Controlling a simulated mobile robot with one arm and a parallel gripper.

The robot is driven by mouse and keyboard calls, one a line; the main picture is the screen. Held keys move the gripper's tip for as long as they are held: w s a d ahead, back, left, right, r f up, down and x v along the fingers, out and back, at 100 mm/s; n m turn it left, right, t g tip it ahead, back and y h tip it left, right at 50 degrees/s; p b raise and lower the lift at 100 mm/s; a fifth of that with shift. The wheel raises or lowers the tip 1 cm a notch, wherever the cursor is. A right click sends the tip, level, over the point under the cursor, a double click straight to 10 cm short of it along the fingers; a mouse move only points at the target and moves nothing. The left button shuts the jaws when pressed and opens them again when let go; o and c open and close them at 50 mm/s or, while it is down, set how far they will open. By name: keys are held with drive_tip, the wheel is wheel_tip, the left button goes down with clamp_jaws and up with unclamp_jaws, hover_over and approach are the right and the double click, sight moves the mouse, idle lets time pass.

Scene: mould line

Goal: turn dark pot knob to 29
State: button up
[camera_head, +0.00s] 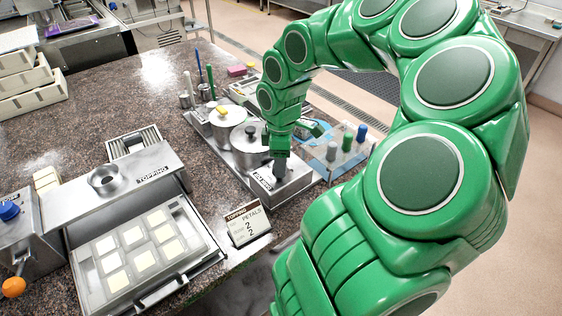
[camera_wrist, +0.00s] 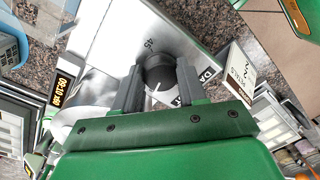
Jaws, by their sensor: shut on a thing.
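The dark pot knob (camera_wrist: 155,72) is a black round dial with a white pointer line, on a metal panel. In the wrist view the line points down and slightly left, and a printed 45 is beside the dial. Other scale marks are hidden or too small to read. My gripper (camera_wrist: 159,84) has one finger on each side of the knob and is shut on it. In the head view my gripper (camera_head: 280,167) reaches down to the front of the heating unit (camera_head: 298,186) and hides the knob. A steel pot (camera_head: 248,155) with a dark lid handle stands just behind.
A second pot with a yellow-handled lid (camera_head: 226,114) stands behind left. Blue, green and grey pegs (camera_head: 347,141) stand at right. An orange-lettered display (camera_wrist: 62,87) shows in the wrist view.

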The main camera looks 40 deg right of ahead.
drive_tip(key=shift+n, duration=0.6)
drive_tip(key=o, duration=1.1)
drive_tip(key=shift+c, duration=0.2)
drive_tip(key=r, duration=0.6)
drive_tip(key=shift+w+d+r, duration=0.1)
drive_tip(key=shift+w+r, duration=0.1)
drive_tip(key=shift+r, duration=0.7)
